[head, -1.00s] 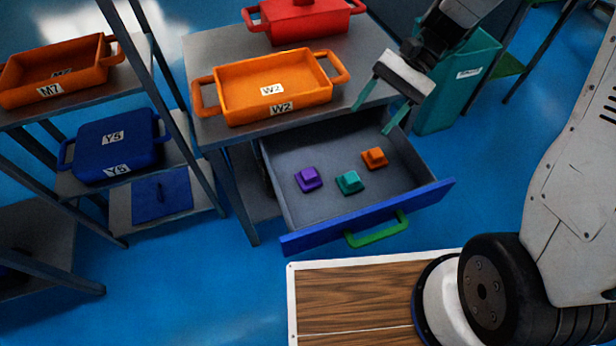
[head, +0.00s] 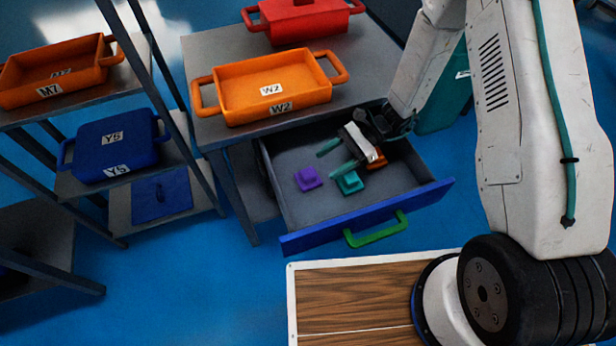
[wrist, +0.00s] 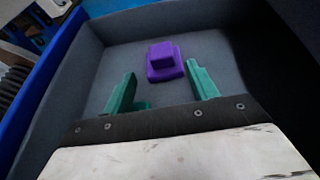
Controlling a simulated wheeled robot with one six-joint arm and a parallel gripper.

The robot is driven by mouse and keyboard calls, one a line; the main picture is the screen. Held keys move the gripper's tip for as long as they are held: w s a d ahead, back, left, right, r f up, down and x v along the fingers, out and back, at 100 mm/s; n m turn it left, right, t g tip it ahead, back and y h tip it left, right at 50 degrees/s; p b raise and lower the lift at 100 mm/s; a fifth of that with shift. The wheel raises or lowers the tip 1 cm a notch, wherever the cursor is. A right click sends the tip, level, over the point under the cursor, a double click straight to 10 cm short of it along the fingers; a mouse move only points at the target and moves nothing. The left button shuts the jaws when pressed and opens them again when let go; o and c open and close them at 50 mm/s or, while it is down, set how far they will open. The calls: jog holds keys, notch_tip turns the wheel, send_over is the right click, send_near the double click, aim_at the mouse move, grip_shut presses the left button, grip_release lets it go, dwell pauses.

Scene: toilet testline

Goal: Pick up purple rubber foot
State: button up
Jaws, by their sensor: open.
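The purple rubber foot (head: 308,179) lies on the floor of the open drawer (head: 300,222), left of the other feet. It is a small square block with a raised top. In the wrist view the purple foot (wrist: 165,61) sits just beyond the fingertips, roughly centred between them and apart from them. My gripper (head: 325,160) is inside the drawer area, to the right of the purple foot, with its green fingers pointing left. In the wrist view my gripper (wrist: 162,82) is open, with nothing between its fingers.
The drawer has a blue front with a green handle (head: 376,230). The orange W2 bin (head: 272,90) stands on the table above. Drawer walls surround the feet.

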aim_at(311, 172)
jog(key=x, duration=0.4)
jog(key=shift+a+r, duration=0.15)
jog(key=shift+a, duration=0.2)
jog(key=c, duration=1.1)
jog(key=shift+r, duration=0.1)
